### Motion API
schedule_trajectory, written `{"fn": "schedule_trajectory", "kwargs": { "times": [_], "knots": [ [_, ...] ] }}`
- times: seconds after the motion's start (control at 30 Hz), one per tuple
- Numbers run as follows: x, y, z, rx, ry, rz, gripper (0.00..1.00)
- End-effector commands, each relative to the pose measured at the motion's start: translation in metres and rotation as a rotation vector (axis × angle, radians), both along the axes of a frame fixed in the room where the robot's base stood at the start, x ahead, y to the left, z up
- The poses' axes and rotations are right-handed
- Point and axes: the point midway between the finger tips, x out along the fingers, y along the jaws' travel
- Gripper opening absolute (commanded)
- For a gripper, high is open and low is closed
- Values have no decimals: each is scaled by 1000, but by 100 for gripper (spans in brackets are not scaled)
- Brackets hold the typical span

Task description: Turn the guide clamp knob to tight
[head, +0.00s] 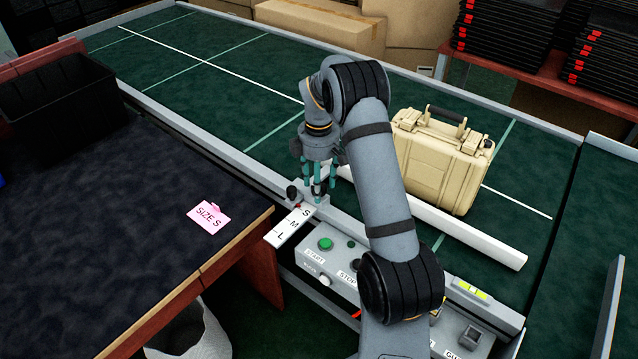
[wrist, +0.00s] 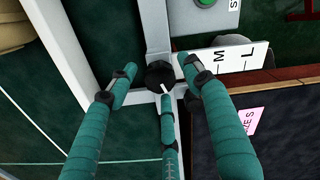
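A round black knob (wrist: 160,75) with a white pointer mark shows in the wrist view, on the pale guide bar beside the size plate. The mark points toward the bottom of the picture. My gripper (wrist: 158,88) has three teal fingers spread around the knob. The left finger stands clear of it; the other two tips are close, and I cannot tell if they touch. In the head view, my gripper (head: 319,190) points down at the near conveyor rail. The white plate (head: 275,238) marked S, M, L lies just below the fingers, its S partly hidden in the wrist view.
A small black knob-like piece (head: 292,192) stands left of the fingers. A control box (head: 310,262) with green START button is near the plate. A tan case (head: 440,160) stands on the belt behind the white guide rail (head: 470,237). A dark table (head: 120,230) is left.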

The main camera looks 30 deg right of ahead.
Motion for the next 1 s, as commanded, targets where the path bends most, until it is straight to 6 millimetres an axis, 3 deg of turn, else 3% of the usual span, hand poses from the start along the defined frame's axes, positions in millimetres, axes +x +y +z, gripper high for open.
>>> {"fn": "schedule_trajectory", "kwargs": {
  "times": [0.73,1.0],
  "knots": [
    [0,0,0,0,0,0,5],
    [0,0,0,0,0,-27,5]
  ]
}}
